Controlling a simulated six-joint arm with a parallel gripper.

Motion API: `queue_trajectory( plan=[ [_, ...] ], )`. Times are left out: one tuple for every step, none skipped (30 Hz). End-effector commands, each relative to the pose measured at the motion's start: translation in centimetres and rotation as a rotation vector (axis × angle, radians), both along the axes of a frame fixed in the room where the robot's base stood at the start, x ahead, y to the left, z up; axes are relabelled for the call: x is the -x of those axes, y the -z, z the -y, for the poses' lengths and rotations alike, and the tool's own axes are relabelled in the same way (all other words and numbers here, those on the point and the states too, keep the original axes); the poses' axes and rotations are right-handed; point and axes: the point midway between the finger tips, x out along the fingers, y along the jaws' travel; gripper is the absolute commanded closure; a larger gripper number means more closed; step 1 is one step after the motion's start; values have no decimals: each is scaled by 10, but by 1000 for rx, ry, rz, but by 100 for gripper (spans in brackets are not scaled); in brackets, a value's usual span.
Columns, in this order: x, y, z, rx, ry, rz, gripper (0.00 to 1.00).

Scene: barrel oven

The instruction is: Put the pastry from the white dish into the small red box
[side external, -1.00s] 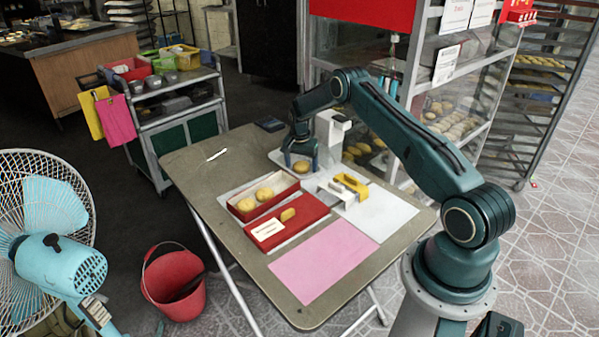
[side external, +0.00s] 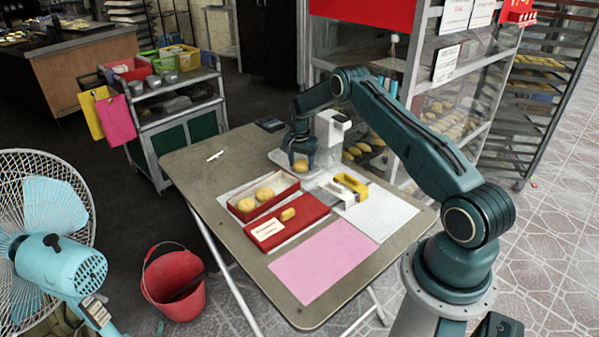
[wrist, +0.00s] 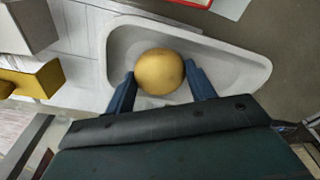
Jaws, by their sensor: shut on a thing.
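A round golden pastry (wrist: 159,71) is between the two fingers of my gripper (wrist: 160,84), which are shut on its sides. In the wrist view it is over the white dish (wrist: 238,74). I cannot tell whether it still touches the dish's floor. In the side view my gripper (side external: 300,160) is at the white dish (side external: 278,157) at the back of the table, and the fingers partly hide the pastry. The small red box (side external: 240,214) stands open, in front and to the left of the dish, with two round pastries (side external: 264,194) inside.
A flat red lid (side external: 312,208) with a white label and a small yellow piece lies in front of the box. A yellow-and-white tool (side external: 350,184) and a white device (side external: 331,130) stand nearby. A pink sheet (side external: 322,262) covers the front; the table's left side is mostly clear.

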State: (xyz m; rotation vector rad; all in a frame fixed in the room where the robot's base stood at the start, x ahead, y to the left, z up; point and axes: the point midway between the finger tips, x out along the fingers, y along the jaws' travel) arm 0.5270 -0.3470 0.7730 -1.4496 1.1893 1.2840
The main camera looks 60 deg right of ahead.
Motion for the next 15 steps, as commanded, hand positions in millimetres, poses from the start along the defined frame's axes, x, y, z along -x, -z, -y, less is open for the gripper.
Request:
queue_trajectory(
  plan=[
    [0, -4, 0, 1, 0, 1, 68],
    [0, -7, 0, 1, 0, 1, 68],
    [0, -10, 0, 1, 0, 1, 68],
    [0, -13, 0, 1, 0, 1, 68],
    [-1, -17, 0, 2, 0, 2, 68],
    [-1, -23, 0, 2, 0, 2, 68],
    [0, -27, 0, 2, 1, 2, 68],
    [-1, -31, 0, 2, 1, 2, 68],
    [-1, -39, 0, 2, 1, 2, 68],
    [0, -44, 0, 2, 1, 2, 68],
    [-1, -50, 0, 3, 1, 3, 68],
    [-1, -58, 0, 2, 1, 4, 68],
    [-1, -64, 0, 3, 1, 3, 68],
    [-1, -70, 1, 3, 1, 4, 68],
    [-1, -79, 1, 3, 1, 4, 68]
  ],
)
